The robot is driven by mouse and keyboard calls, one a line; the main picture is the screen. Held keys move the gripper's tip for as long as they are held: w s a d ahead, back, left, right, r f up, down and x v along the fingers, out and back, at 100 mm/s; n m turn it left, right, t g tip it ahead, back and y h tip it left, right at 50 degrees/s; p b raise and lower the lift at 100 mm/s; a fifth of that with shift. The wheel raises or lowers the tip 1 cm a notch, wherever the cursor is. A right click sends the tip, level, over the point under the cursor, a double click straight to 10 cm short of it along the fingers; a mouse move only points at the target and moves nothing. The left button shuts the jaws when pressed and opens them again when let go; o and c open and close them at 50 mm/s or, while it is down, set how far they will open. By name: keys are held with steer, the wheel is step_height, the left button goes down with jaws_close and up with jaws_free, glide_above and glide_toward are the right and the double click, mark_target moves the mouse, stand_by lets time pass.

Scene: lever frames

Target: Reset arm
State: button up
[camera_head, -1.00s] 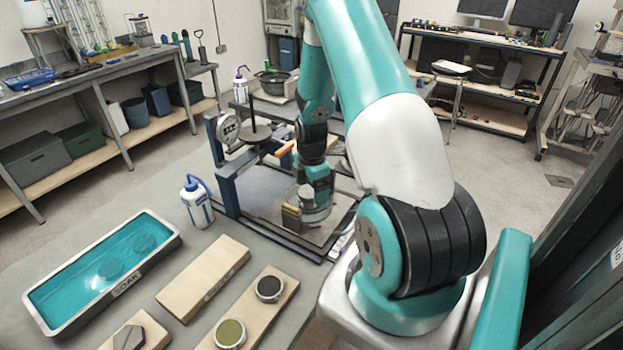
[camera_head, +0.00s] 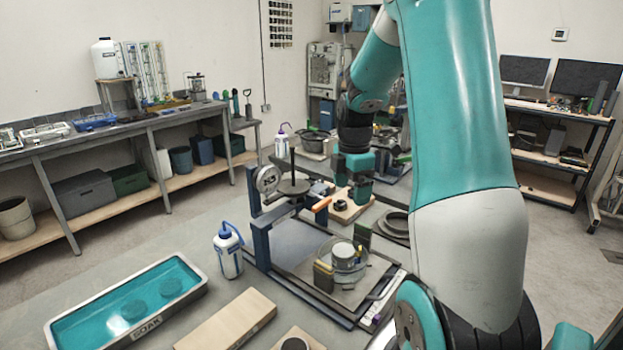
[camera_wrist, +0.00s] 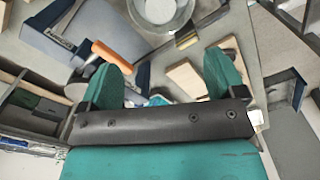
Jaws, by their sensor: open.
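My gripper (camera_head: 362,192) is raised above the bench, behind and to the right of the lever frame (camera_head: 262,236). In the wrist view its two teal fingers (camera_wrist: 163,82) stand wide apart with nothing held between them. The lever frame is dark blue, with a round dial gauge (camera_head: 268,180), a disc weight (camera_head: 294,187) on a post and an orange lever handle (camera_head: 321,205). The orange handle also shows in the wrist view (camera_wrist: 112,56), beyond the fingers and apart from them. A metal cylinder (camera_head: 345,256) sits in a clear round dish on the frame's base.
A blue-capped wash bottle (camera_head: 229,252) stands left of the frame. A teal soak tray (camera_head: 140,334) and a wooden block (camera_head: 228,322) lie in front. A wooden board with a dark knob (camera_head: 345,209) lies below my gripper. Open floor lies beyond the bench at left.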

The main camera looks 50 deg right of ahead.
steer(key=w+a+r+m, duration=0.1)
steer(key=w+a+r, duration=0.15)
steer(key=a, duration=0.95)
steer(key=s+a+r+m+y, duration=0.1)
steer(key=s+a, duration=0.4)
steer(key=a, duration=0.6)
steer(key=s+a+r+m+y, duration=0.2)
steer(key=s+a, duration=0.3)
steer(key=a, duration=0.5)
steer(key=shift+a+r+m+t, duration=0.3)
steer(key=shift+a+r+t, duration=0.1)
steer(key=shift+r, duration=0.45)
steer(key=shift+m+g+y, duration=0.4)
steer(key=shift+m+y, duration=0.2)
steer(key=shift+m, duration=0.3)
steer(key=s+a, duration=0.1)
steer(key=s, duration=0.1)
steer(key=s+a, duration=0.2)
steer(key=s, duration=0.1)
steer(key=s+a, duration=0.2)
steer(key=shift+s+a+r, duration=0.15)
steer(key=shift+s+r, duration=0.05)
steer(key=shift+r, duration=0.05)
steer(key=shift+c, duration=0.3)
